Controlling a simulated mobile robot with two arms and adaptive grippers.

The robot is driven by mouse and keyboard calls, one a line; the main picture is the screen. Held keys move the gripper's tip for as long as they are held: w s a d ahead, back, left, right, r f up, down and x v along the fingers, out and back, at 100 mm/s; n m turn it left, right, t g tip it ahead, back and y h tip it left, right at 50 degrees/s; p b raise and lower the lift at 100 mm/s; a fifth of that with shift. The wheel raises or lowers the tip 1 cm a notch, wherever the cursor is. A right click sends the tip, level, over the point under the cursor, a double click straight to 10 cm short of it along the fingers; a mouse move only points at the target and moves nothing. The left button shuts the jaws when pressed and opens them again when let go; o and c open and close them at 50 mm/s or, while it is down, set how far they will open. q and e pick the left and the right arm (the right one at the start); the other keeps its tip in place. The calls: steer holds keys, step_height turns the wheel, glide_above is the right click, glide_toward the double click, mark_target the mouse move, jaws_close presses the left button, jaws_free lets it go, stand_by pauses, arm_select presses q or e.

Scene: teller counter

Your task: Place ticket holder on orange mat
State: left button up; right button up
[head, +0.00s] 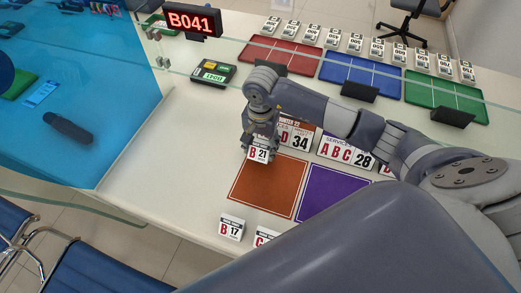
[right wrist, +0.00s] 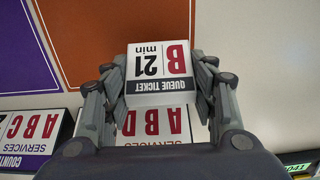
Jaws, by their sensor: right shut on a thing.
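My right gripper (head: 262,140) is shut on a small white ticket holder (head: 258,154) that reads "B 21" in the head view. The holder also shows upside down between the fingers in the right wrist view (right wrist: 158,72). The orange mat (head: 268,188) lies on the counter just below and to the right of the holder in the head view. The holder is at the mat's far left corner; whether it touches anything beneath cannot be told. In the right wrist view the orange mat (right wrist: 110,35) is beyond the holder. My left gripper is not in view.
A purple mat (head: 335,197) lies right of the orange one. Counter signs (head: 345,151) stand behind the mats. Another ticket holder "B 17" (head: 231,228) stands in front. Red (head: 283,55), blue (head: 360,75) and green (head: 440,98) trays lie at the back. A glass panel (head: 75,100) stands left.

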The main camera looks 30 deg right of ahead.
mark_target(261, 153)
steer(key=shift+s+a+f+p, duration=0.1)
steer(key=shift+f+p, duration=0.05)
steer(key=shift+f, duration=0.5)
steer(key=shift+s+a+f+p, duration=0.1)
steer(key=shift+f+p, duration=0.05)
steer(key=shift+f, duration=0.6)
steer(key=shift+d+f, duration=0.1)
steer(key=shift+f+b, duration=0.15)
steer(key=shift+b, duration=0.15)
steer(key=o, duration=1.1)
steer(key=shift+c, duration=0.2)
steer(key=shift+r, duration=0.2)
